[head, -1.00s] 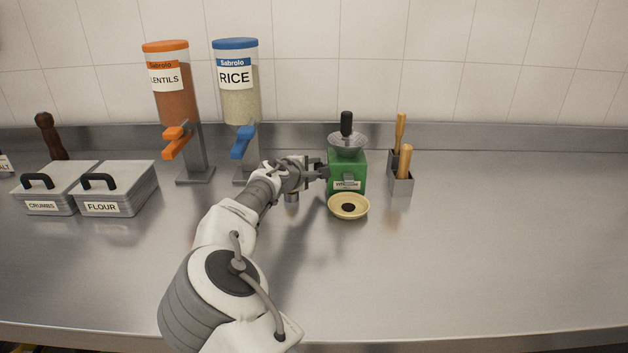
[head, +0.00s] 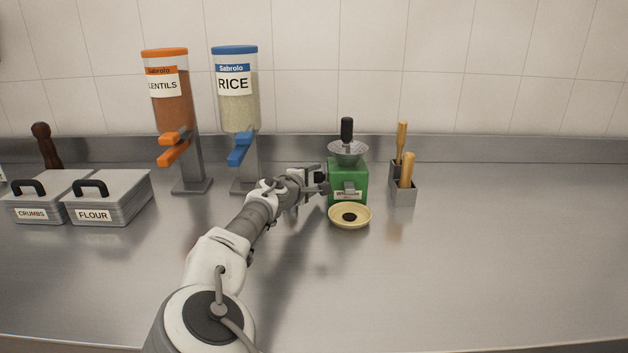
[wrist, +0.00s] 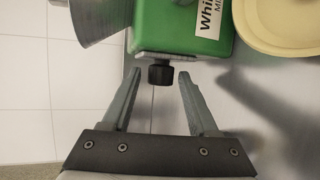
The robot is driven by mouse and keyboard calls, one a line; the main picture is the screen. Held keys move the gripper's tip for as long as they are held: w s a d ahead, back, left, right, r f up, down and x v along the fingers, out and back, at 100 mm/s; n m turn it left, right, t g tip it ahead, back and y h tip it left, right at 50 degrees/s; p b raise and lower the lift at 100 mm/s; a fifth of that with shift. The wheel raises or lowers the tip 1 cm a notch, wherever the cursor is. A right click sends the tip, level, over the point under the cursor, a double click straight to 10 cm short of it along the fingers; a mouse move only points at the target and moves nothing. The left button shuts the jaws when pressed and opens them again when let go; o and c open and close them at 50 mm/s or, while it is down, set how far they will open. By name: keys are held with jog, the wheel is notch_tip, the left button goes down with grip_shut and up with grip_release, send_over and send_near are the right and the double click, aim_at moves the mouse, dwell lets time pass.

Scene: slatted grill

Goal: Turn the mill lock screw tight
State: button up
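The green mill (head: 348,181) stands on the counter with a grey funnel and black handle on top. In the wrist view the mill body (wrist: 176,22) is at the top, and its black lock screw (wrist: 160,75) sticks out from a grey plate on its side. My gripper (wrist: 160,78) is open, with one finger on each side of the screw; gaps show between the fingers and the screw. In the head view my gripper (head: 318,182) is at the mill's left side, where the screw is hidden or too small to tell.
A cream dish (head: 350,222) sits in front of the mill. A grey holder (head: 404,196) with wooden-handled tools stands to the right. The rice dispenser (head: 238,95) and lentils dispenser (head: 170,100) stand behind my arm. The counter's right side is clear.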

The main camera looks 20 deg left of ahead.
jog(key=shift+o, duration=0.2)
jog(key=shift+s, duration=0.1)
jog(key=shift+s+a, duration=0.1)
jog(key=shift+s, duration=0.05)
jog(key=p+v, duration=0.2)
jog(key=v, duration=1.5)
